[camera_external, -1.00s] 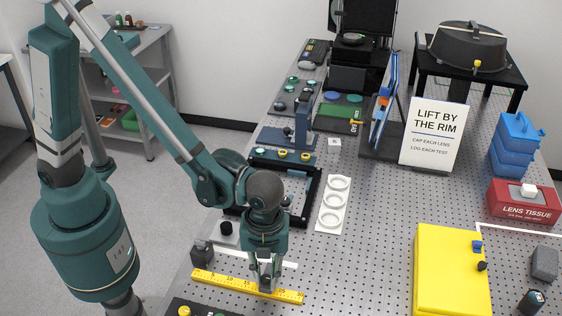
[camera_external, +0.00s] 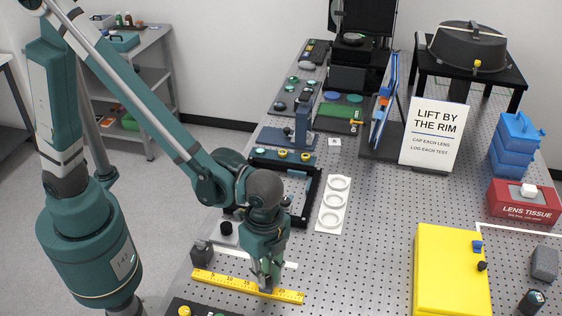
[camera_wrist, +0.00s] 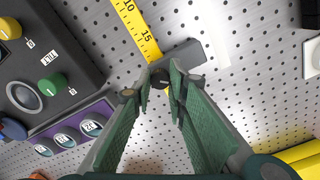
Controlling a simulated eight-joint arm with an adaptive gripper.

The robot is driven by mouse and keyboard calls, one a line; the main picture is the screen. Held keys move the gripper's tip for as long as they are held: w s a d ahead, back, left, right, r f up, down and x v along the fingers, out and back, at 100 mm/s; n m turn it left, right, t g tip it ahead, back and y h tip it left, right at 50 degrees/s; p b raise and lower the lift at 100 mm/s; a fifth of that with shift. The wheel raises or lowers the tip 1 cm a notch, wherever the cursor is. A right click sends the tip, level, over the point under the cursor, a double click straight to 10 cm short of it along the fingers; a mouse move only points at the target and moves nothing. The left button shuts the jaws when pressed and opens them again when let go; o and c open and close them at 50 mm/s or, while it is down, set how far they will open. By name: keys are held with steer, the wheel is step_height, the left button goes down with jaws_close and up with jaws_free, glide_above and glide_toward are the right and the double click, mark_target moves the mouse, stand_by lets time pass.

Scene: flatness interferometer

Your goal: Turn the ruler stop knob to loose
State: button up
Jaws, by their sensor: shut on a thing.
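The yellow ruler (camera_external: 225,284) lies on the perforated metal table at the front, and it also shows in the wrist view (camera_wrist: 136,28). A grey ruler stop (camera_wrist: 186,54) lies across it in the wrist view. The small black stop knob (camera_wrist: 159,74) sits by the ruler's edge, between my fingertips. My gripper (camera_wrist: 163,82) points down over the ruler and is shut on the knob. In the external view my gripper (camera_external: 267,283) hides the knob. A bit of yellow shows between the fingers. Which way the knob is set cannot be read.
A dark panel (camera_wrist: 40,70) with yellow, green and black knobs lies close to the ruler. A dark block (camera_external: 201,252) stands behind the ruler's left end. A yellow case (camera_external: 447,270) stands to the right. The table between the ruler and the case is clear.

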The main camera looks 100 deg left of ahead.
steer(key=n+b, duration=0.1)
steer(key=n, duration=0.2)
steer(key=shift+n, duration=0.4)
steer(key=shift+n+b, duration=0.35)
steer(key=shift+n, duration=1.35)
steer(key=o, duration=0.9)
steer(key=shift+r, duration=0.15)
steer(key=shift+a+r, duration=0.15)
steer(key=shift+r, duration=5.75)
